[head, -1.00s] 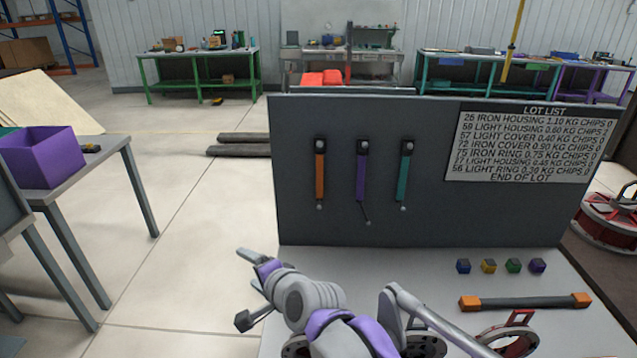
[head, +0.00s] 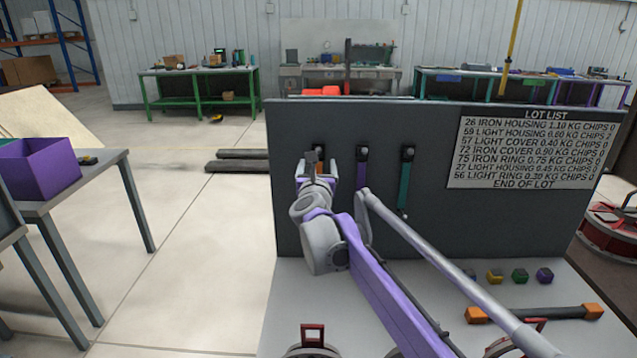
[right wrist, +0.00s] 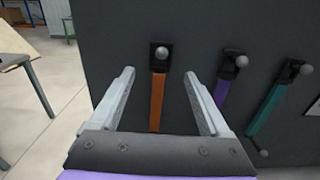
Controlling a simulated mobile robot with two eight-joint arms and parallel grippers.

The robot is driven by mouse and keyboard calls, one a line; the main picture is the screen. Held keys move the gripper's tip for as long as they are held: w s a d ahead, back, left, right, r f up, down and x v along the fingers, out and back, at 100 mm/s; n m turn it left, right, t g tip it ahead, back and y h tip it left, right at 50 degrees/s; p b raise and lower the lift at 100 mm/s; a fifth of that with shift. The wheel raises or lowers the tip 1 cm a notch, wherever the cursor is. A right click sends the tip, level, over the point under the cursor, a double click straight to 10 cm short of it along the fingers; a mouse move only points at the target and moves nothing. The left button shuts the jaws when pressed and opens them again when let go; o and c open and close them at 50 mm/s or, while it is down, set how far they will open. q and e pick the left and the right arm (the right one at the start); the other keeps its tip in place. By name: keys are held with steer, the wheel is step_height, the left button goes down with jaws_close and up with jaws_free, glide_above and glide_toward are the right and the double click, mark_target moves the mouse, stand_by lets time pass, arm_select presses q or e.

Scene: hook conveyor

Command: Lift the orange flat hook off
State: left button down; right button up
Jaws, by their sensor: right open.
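The orange flat hook (right wrist: 157,100) hangs upright on the dark upright panel (head: 430,230), from a black mount with a round knob (right wrist: 161,53). In the head view my arm hides most of it. My right gripper (head: 317,172) is in front of it, open and empty. In the right wrist view the two fingers (right wrist: 159,75) stand left and right of the orange strip, with gaps on both sides. I cannot tell how far the tips are from the panel. My left gripper is not in view.
A purple hook (right wrist: 222,92) and a teal hook (right wrist: 266,108) hang to the right of the orange one. Small coloured blocks, including a yellow one (head: 495,276), and an orange-ended bar (head: 535,314) lie on the bench below. A lot list (head: 520,150) is at the panel's upper right.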

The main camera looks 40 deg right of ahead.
steer(key=x, duration=0.5)
steer(key=shift+c, duration=0.3)
jaws_close()
stand_by(1.0)
